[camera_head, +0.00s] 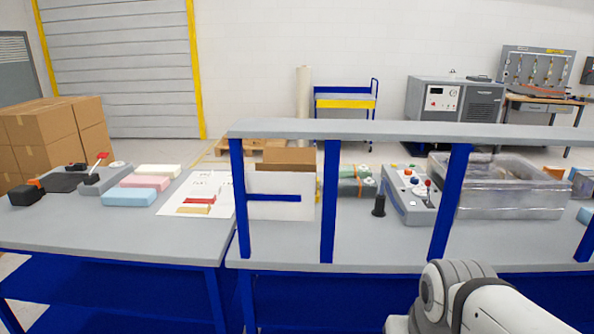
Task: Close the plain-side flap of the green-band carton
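A brown carton (288,157) stands on the right-hand bench behind the blue frame, with a brown panel upright at its back. A white panel (280,183) stands in front of it and hides most of its body; I cannot tell whether it is part of the carton. No green band shows on the carton, and I cannot tell which flap is plain. My gripper is out of view. Only a white and grey link of my arm shows at the bottom right, well to the right of the carton and nearer the camera.
A grey shelf (400,132) on blue posts (330,200) crosses before the carton. Green rolls (357,187), a control box (408,195) and a clear bin (505,198) stand right. Foam blocks (145,183) and a white sheet (190,188) lie on the left table.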

